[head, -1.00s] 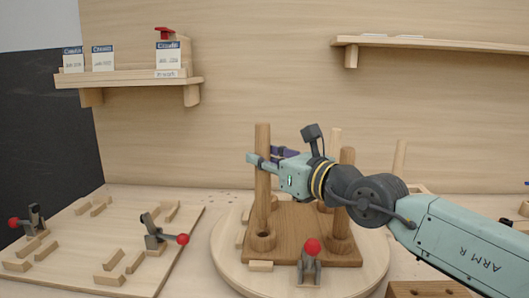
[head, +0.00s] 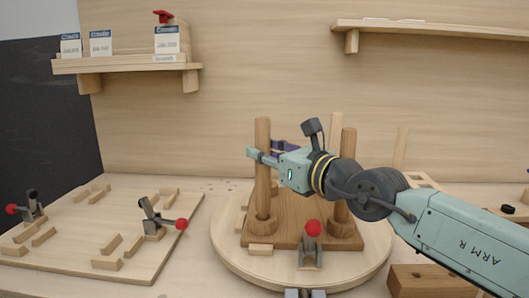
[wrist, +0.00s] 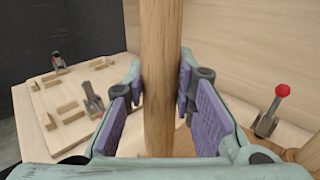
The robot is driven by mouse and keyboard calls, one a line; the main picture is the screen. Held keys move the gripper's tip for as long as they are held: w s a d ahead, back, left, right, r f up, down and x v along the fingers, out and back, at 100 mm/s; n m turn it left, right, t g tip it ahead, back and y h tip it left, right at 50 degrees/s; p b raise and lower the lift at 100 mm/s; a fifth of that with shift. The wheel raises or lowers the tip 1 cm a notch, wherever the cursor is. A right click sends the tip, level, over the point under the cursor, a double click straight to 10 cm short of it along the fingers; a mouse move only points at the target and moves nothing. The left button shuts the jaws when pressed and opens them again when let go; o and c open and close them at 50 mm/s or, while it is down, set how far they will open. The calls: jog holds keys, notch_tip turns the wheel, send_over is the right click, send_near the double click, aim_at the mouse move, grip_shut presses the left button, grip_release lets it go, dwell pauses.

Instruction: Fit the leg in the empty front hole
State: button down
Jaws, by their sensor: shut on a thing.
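The leg (head: 263,188) is a round wooden post standing upright over the front left socket (head: 262,225) of the brown chair seat (head: 295,233). Its lower end meets the socket's raised ring and appears to be inside it; the depth is hidden. My gripper (head: 264,156) is shut on the leg in its upper half. In the wrist view the leg (wrist: 161,100) stands between the purple pads of my gripper (wrist: 161,90). A front right leg (head: 348,165) stands in its socket, partly behind my arm.
The seat lies on a round board (head: 228,250) with a red-knobbed clamp (head: 312,245) at its front. A left panel (head: 75,235) carries blocks and two more clamps. A wooden block (head: 430,282) lies front right. Shelves hang on the back wall.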

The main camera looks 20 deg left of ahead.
jog(key=shift+f+b, duration=0.35)
jog(key=shift+b, duration=0.25)
jog(key=c, duration=1.3)
grip_release()
